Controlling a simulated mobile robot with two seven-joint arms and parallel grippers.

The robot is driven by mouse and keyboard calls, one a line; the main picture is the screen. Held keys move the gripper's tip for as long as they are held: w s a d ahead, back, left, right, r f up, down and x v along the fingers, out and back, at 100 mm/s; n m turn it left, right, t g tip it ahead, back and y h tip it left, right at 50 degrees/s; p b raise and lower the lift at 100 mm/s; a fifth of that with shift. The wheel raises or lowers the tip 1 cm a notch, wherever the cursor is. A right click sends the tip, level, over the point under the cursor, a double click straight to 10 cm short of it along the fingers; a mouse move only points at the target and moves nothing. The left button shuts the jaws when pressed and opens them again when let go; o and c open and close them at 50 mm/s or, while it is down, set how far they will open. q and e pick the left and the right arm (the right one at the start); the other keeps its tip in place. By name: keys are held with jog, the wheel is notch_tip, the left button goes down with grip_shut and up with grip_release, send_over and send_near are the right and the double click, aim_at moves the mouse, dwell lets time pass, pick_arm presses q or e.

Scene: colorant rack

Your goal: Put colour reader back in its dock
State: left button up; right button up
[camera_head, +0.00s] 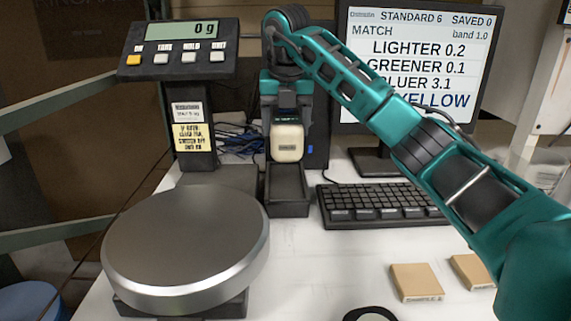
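The colour reader (287,142), a cream block with a dark top, hangs upright in the middle of the head view. My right gripper (287,100) points down and appears shut on its upper part, with a finger on each side. The black dock (287,208), an open tray-like holder, stands on the white bench directly below the reader in the picture. The reader's lower end is just above or at the dock's back part; I cannot tell whether they touch. My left gripper is not in view.
A scale with a round grey pan (187,245) and a display post (190,120) stands left of the dock. A keyboard (380,205) and monitor (410,70) are to the right. Tan sample blocks (416,282) lie front right. Bare bench lies in front of the dock.

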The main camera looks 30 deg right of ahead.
notch_tip(320, 180, down, 2)
jog(key=shift+f, duration=0.15)
notch_tip(320, 180, down, 4)
jog(key=shift+f+b, duration=0.1)
jog(key=shift+b, duration=0.35)
jog(key=shift+f, duration=0.2)
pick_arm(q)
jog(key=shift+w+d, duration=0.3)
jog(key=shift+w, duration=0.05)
pick_arm(e)
jog(key=shift+f, duration=0.1)
jog(key=o, duration=1.7)
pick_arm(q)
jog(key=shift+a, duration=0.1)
pick_arm(e)
jog(key=shift+o, duration=0.2)
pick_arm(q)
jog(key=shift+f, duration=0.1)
